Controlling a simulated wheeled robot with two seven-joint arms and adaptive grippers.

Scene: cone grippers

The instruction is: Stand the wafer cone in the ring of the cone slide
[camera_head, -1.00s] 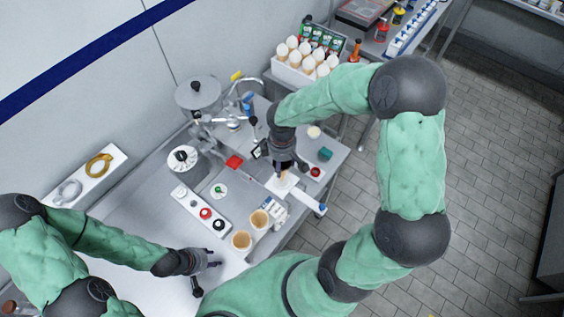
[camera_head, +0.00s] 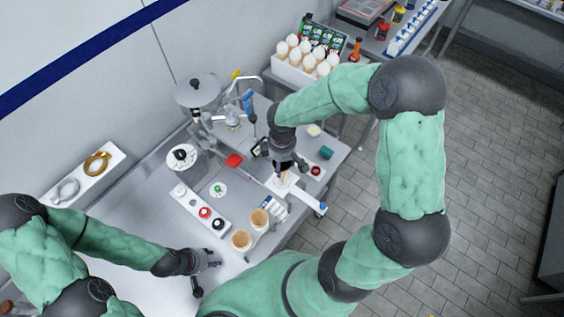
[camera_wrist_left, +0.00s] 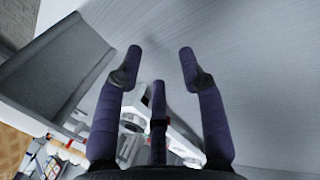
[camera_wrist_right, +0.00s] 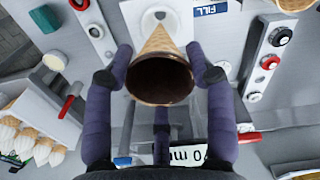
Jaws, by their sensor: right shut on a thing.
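The tan wafer cone (camera_wrist_right: 161,75) is between the fingers of my right gripper (camera_wrist_right: 165,62), which is shut on it. Its dark open mouth faces the right wrist camera and its tip points away, towards the white plate of the cone slide (camera_wrist_right: 133,12). I cannot tell whether the tip is in the ring. In the head view my right gripper (camera_head: 284,165) is over the slide (camera_head: 272,184). My left gripper (camera_head: 212,258) is open and empty; its spread fingers show in the left wrist view (camera_wrist_left: 160,70).
Two cone-coloured cups (camera_head: 241,240) stand near the front edge of the counter. A panel with knobs (camera_head: 204,213) lies left of the slide. A red square (camera_head: 233,161) and a green block (camera_head: 325,153) are nearby. A white box of swirled cones (camera_head: 287,74) stands behind.

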